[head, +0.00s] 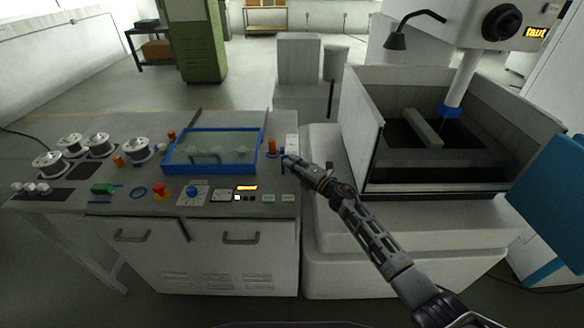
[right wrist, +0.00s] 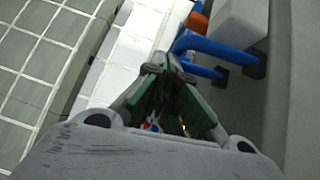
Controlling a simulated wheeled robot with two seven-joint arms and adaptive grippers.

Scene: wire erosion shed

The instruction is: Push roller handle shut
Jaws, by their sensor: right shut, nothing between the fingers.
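A blue handle (right wrist: 200,41) shows in the right wrist view, beside an orange cylinder (right wrist: 198,21) and a pale block (right wrist: 240,25). In the head view the orange cylinder (head: 272,147) stands at the right end of the bench, and a small blue part (head: 283,153) shows beside it. My right gripper (head: 288,160) reaches in from the lower right, shut and empty. Its fingertips (right wrist: 168,62) are close beside the blue handle; I cannot tell whether they touch. How far the handle is swung is unclear. My left gripper is not in view.
A blue-framed clear tray (head: 212,172) lies left of the gripper. Wire spools (head: 97,145), a red button (head: 161,190) and a blue knob (head: 192,191) are on the bench. The machine's open tank (head: 362,130) stands to the right.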

